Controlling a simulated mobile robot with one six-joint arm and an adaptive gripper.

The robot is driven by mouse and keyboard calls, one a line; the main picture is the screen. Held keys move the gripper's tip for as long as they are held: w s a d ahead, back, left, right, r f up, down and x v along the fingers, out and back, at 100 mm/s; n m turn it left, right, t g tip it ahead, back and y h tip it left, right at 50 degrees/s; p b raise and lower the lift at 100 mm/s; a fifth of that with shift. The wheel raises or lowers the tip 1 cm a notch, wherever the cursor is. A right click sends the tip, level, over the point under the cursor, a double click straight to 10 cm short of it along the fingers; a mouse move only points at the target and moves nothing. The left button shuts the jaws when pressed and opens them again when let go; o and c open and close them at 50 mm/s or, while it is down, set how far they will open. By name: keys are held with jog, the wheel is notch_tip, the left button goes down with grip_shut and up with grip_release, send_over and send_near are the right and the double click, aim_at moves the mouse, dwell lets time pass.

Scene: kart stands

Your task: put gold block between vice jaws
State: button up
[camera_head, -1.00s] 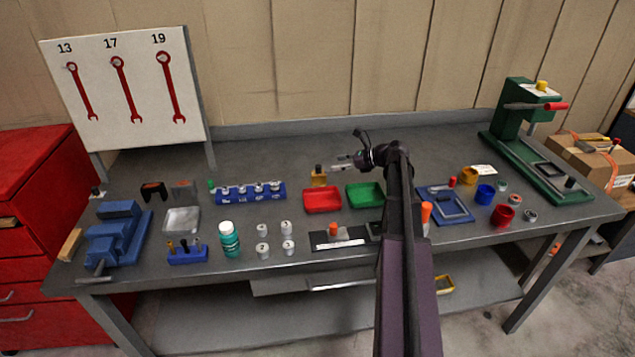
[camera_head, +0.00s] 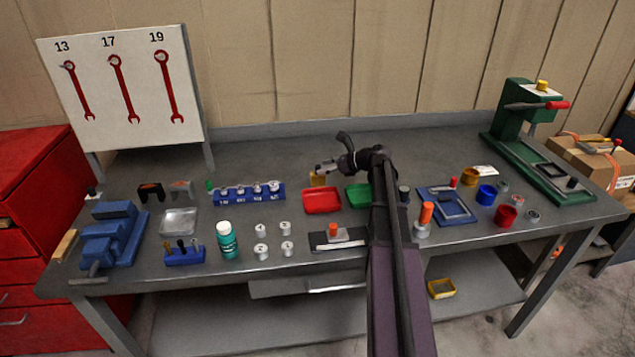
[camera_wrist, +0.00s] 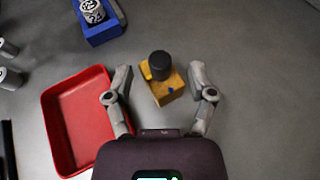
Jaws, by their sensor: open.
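In the wrist view the gold block (camera_wrist: 172,92) has a black round knob on top and a small blue mark. My gripper (camera_wrist: 160,74) is open, with one finger on each side of the block and a gap on both sides. The blue vice (camera_head: 110,238) is at the far left of the bench; the space between its jaws is hard to make out.
The red tray (camera_head: 322,213) lies close beside my left finger in the wrist view. A blue socket rack (camera_head: 250,205) is to the left. A teal bottle (camera_head: 228,240), white cylinders and a small blue tool holder (camera_head: 184,258) stand between block and vice. Bare bench lies behind.

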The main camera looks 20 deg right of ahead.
jog(key=shift+x, duration=1.25)
grip_shut()
